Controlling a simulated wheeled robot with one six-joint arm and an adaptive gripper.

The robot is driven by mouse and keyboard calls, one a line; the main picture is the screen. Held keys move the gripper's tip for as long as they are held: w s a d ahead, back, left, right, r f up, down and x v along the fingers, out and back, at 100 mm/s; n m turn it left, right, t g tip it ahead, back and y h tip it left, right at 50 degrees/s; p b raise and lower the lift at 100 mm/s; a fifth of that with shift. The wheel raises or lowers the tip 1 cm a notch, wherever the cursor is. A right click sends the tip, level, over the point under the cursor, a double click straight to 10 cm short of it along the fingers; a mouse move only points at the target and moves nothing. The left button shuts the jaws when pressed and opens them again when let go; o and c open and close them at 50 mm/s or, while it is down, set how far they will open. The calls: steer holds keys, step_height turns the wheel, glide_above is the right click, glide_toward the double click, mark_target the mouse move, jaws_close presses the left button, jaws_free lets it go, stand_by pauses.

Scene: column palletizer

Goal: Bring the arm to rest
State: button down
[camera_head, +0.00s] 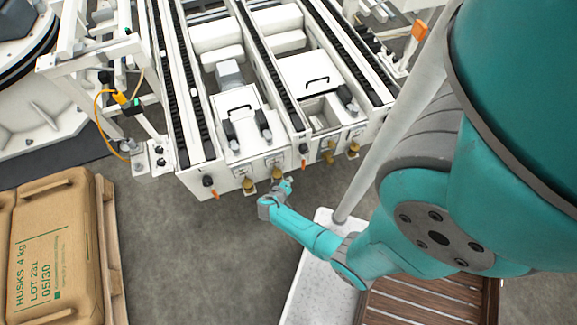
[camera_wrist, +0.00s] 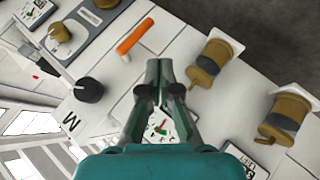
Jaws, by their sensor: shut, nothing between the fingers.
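My arm reaches from the right of the head view towards the front of a white machine (camera_head: 200,180). My teal gripper (camera_head: 288,184) is at the end of it, close to the machine's front panel. In the wrist view my gripper (camera_wrist: 158,68) has its two fingers together, with nothing between the tips. A dial gauge (camera_wrist: 160,126) shows in the gap between the finger bases. I cannot tell whether the fingertips touch the panel.
Near the fingers are an orange lever (camera_wrist: 135,36), a black knob (camera_wrist: 89,90) and brass fittings (camera_wrist: 211,62). A pallet with a brown sack (camera_head: 60,240) stands at the left. A slatted wooden surface (camera_head: 420,300) lies below my arm. Grey floor (camera_head: 190,250) is clear between.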

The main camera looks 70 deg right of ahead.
stand_by(0.4)
steer(key=s+a+r+n+t+y, duration=0.2)
steer(key=s+a+r+t+y, duration=0.15)
steer(key=a, duration=0.65)
steer(key=s+a+r+n+t+y, duration=0.25)
steer(key=s+a+r+t, duration=0.2)
steer(key=a, duration=0.45)
steer(key=s+a+r+n+t+y, duration=0.1)
steer(key=a+r+t, duration=0.1)
steer(key=r, duration=1)
steer(key=s+a+r+n+t+y, duration=0.1)
steer(key=s+a+r+t, duration=0.1)
steer(key=r, duration=1.1)
steer(key=s+a+r+n+t+y, duration=0.1)
steer(key=a+r, duration=0.4)
steer(key=r, duration=0.8)
steer(key=s+t+y, duration=0.1)
steer(key=t, duration=0.1)
steer(key=shift+r+t, duration=0.25)
steer(key=shift+t, duration=0.05)
steer(key=shift+s, duration=0.1)
